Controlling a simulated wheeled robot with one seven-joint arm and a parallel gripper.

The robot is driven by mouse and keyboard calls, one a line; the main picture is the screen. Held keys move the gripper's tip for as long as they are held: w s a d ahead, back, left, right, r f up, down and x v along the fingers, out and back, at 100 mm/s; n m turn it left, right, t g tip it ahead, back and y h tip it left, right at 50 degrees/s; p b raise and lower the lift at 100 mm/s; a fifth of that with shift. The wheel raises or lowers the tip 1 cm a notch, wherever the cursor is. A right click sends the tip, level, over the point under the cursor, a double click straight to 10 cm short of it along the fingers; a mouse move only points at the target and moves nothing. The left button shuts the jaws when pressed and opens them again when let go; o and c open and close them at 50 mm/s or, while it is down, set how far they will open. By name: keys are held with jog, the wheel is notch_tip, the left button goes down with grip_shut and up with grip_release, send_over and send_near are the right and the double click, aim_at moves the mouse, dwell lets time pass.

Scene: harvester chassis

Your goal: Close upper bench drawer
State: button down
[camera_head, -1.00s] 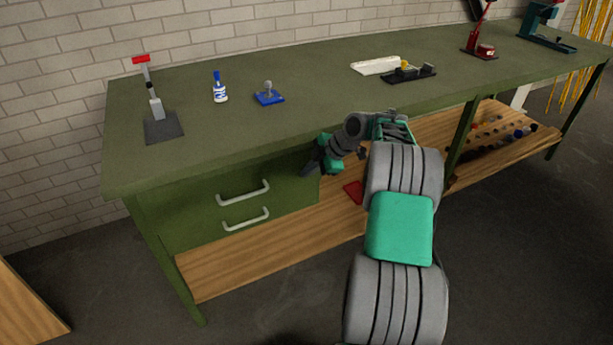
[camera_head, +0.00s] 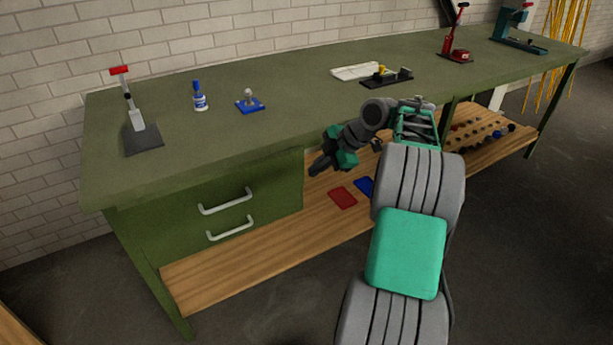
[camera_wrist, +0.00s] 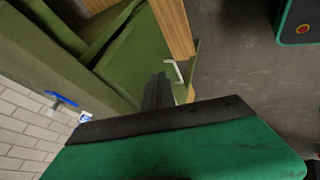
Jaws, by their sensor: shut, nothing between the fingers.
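The green workbench (camera_head: 250,135) has a green drawer block under its left part. The upper drawer shows by its light handle (camera_head: 225,201), with the lower handle (camera_head: 230,229) beneath it. The fronts look nearly flush, and I cannot make out a gap at the upper one. My gripper (camera_head: 317,169) is shut and empty, just right of the block's right edge and below the bench top. In the wrist view the dark fingers (camera_wrist: 156,92) are together near a green panel; a light handle (camera_wrist: 176,73) shows beyond them, which one I cannot tell.
A red piece (camera_head: 342,197) and a blue piece (camera_head: 364,187) lie on the wooden lower shelf (camera_head: 240,262). A blue-capped bottle (camera_head: 200,101), a blue-based item (camera_head: 250,104) and a red-handled tool (camera_head: 135,120) stand on the top. The floor before the drawers is clear.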

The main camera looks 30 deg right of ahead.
aim_at(296, 173)
jog(key=s+d+f+m+b, duration=0.3)
jog(key=s+d+f+b, duration=0.1)
jog(key=s+f, duration=0.5)
jog(key=s+a+f+m+t+y, duration=0.2)
jog(key=s+a+f+m+y, duration=0.15)
jog(key=a+f, duration=0.45)
jog(key=w+a+r+m+t, duration=0.3)
jog(key=a+m+t, duration=0.25)
jog(key=m, duration=0.35)
jog(key=w+d+r+m+t+h, duration=0.2)
jog(key=d+r+m+h, duration=0.15)
jog(key=m, duration=0.55)
jog(key=w+d+r+m+t+h, duration=0.1)
jog(key=d+r+m+t+h, duration=0.3)
jog(key=m, duration=0.6)
jog(key=shift+g+h, duration=0.3)
jog(key=shift+g, duration=0.35)
jog(key=w+p, duration=0.1)
jog(key=w, duration=0.3)
jog(key=w+f+p, duration=0.1)
jog(key=w, duration=0.4)
jog(key=w+d+f+p, duration=0.1)
jog(key=w, duration=0.3)
jog(key=shift+w+f, duration=0.2)
jog(key=shift+w, duration=0.4)
